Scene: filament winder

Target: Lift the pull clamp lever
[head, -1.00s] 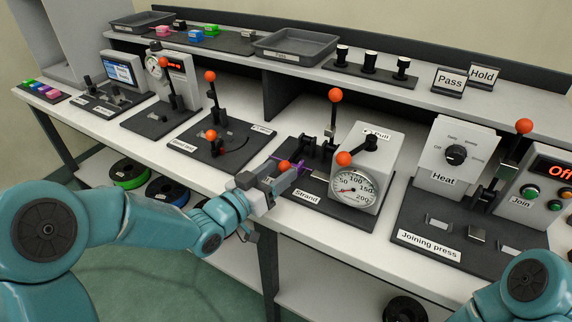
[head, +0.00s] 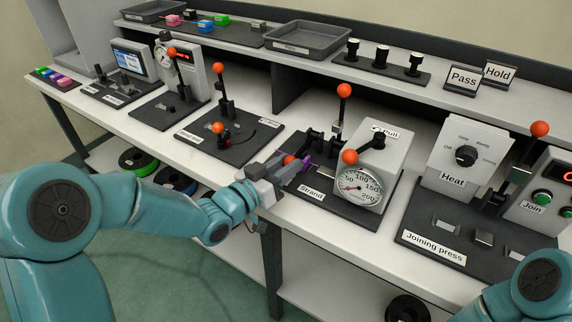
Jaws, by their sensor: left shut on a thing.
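The pull station (head: 378,208) has a dark base with a "Strand" label, a grey box marked "Pull" and a round dial. Its low lever, the pull clamp lever, ends in an orange knob (head: 289,160) at the left of the base. My left gripper (head: 292,162) is shut on this knob, with purple parts of the fingers on either side. The fingers hide part of the knob and the arm of the lever. My right gripper is out of view; only part of my right arm shows at lower right.
An upright lever with an orange knob (head: 344,90) stands behind the clamp. An orange-knobbed crank (head: 349,157) is on the pull box. The bend station (head: 250,147) lies left, the joining press (head: 408,222) right. The shelf above holds trays and signs.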

